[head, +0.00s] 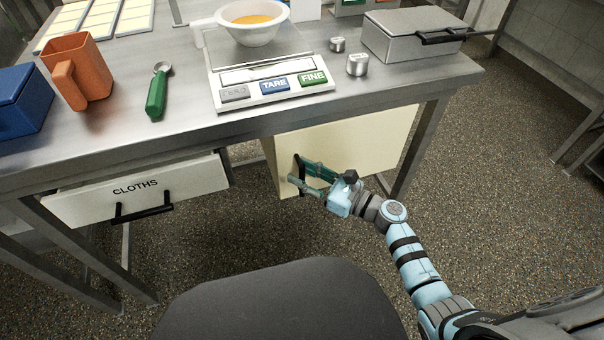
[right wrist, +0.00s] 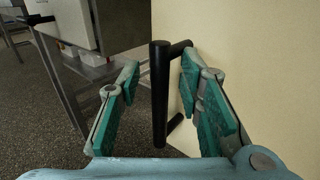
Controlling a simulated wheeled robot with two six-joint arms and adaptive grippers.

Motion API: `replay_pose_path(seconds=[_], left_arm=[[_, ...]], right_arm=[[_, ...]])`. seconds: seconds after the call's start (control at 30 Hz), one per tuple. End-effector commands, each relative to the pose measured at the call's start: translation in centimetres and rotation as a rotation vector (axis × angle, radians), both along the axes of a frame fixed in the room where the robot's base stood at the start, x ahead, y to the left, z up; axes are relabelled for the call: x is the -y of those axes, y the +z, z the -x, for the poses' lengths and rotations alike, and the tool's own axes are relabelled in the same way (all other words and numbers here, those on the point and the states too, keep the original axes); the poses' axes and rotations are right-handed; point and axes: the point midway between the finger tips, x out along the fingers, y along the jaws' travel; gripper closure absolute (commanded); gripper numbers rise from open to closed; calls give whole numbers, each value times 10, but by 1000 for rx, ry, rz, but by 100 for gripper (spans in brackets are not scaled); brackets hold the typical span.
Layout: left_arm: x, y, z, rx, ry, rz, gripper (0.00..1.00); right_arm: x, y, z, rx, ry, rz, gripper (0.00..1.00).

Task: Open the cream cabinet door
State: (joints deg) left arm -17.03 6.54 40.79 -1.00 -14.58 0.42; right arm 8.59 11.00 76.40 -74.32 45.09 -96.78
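The cream cabinet door (head: 365,140) is under the right part of the steel table; it also fills the right of the right wrist view (right wrist: 240,60). I cannot tell whether it is ajar. Its upright black bar handle (right wrist: 159,95) stands off the door; in the head view the handle (head: 301,172) is partly hidden by my fingers. My right gripper (head: 304,176) is open, with the handle between its fingers. The right finger is close to the handle and door, while the left finger is clearly apart from the handle. My left gripper is not in view.
A white drawer labelled CLOTHS (head: 150,190) is left of the cabinet. A dark rounded seat-like shape (head: 280,305) is in the foreground. On the table (head: 190,125) are a scale with a bowl (head: 252,22), an orange jug (head: 80,72) and a grey box (head: 410,35).

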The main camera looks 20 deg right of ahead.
Motion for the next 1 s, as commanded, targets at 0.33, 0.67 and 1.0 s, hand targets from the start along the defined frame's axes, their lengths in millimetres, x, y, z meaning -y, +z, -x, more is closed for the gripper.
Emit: replay_pose_path(seconds=[0.33,0.67,1.0], left_arm=[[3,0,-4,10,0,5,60],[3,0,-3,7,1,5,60],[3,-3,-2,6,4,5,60]], right_arm=[[-3,0,-3,-1,0,-1,72],[-3,0,-3,-1,0,-1,100],[2,-1,5,0,14,1,100]])
